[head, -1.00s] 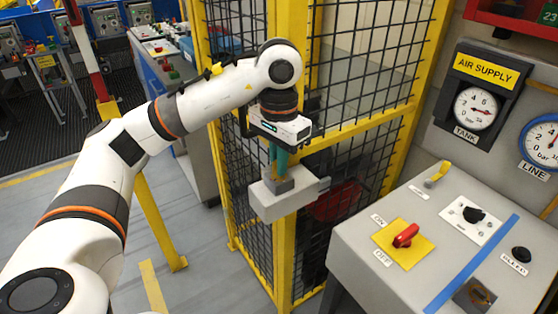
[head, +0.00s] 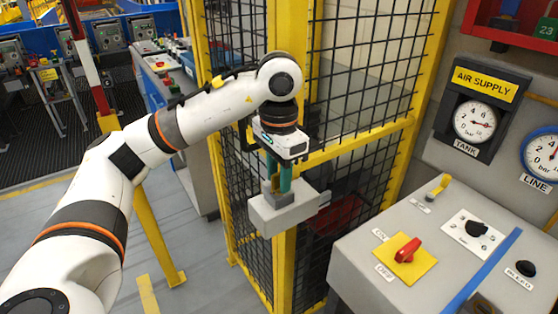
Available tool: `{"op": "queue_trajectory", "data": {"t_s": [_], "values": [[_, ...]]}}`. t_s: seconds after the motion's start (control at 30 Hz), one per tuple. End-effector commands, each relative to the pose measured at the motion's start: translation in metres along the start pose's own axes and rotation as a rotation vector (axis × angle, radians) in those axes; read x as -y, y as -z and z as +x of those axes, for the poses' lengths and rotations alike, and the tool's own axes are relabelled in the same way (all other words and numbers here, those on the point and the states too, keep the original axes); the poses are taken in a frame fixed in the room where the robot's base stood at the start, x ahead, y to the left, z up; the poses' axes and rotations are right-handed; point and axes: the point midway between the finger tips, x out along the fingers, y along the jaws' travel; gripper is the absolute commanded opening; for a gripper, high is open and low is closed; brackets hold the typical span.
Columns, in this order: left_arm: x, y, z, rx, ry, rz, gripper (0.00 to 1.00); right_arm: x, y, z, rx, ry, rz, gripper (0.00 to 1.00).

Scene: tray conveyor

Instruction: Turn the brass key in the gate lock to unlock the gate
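The gate lock is a light grey box (head: 284,212) on the yellow gate post, with a grey lock part on top. My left gripper (head: 278,182) points straight down onto the top of the box. Its two teal fingers are close together around the brass key (head: 275,184), of which only a small yellowish part shows between them. The fingers look shut on it. The key's lower end and the slot are hidden. My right gripper is not in view.
The yellow-framed mesh gate (head: 365,70) stands upright behind the lock. A grey control panel (head: 350,255) with a red switch handle (head: 408,249) is at the right. The tank gauge (head: 475,122) hangs above it. Floor at the lower left is open.

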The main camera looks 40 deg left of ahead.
Motion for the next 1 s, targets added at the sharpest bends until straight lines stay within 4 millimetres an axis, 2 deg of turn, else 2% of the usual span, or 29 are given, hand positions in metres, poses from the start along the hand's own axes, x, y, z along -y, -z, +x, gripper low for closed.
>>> {"op": "queue_trajectory", "data": {"t_s": [0.17, 0.4, 0.53, 0.7, 1.0], "values": [[-0.001, -0.001, -0.028, 0.006, -0.003, -0.002, 0.34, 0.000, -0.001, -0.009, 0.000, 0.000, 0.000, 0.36], [-0.001, 0.000, -0.081, 0.006, -0.003, -0.002, 0.34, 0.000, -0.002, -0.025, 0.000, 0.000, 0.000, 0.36], [-0.001, 0.000, -0.102, 0.005, -0.003, -0.001, 0.34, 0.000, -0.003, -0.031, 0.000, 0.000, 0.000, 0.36], [0.000, 0.000, -0.116, 0.002, -0.001, -0.001, 0.34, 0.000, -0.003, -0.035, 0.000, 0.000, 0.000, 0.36], [0.000, 0.000, -0.118, 0.001, 0.000, 0.000, 0.34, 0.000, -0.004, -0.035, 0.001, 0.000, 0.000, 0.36]]}}
